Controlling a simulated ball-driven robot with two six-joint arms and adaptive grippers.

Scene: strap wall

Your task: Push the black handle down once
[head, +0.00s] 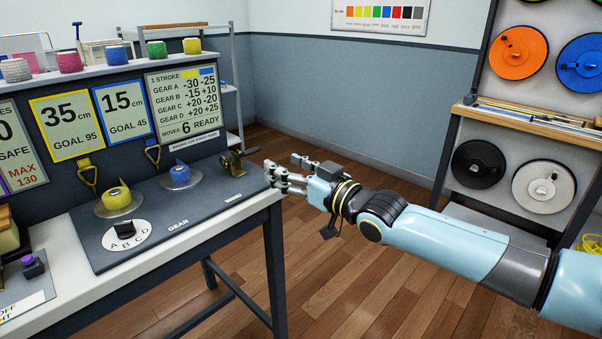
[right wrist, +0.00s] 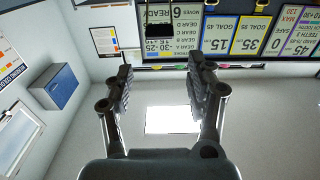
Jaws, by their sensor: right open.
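On the console's right end, by the WIND label, stands a small brass-coloured and dark mechanism (head: 233,163). My right gripper (head: 280,171) is open and empty, just right of the console edge and apart from the mechanism. Its two fingers are spread wide in the right wrist view (right wrist: 160,80). My left gripper is not in view.
The floor (head: 370,285) right of the table is clear.

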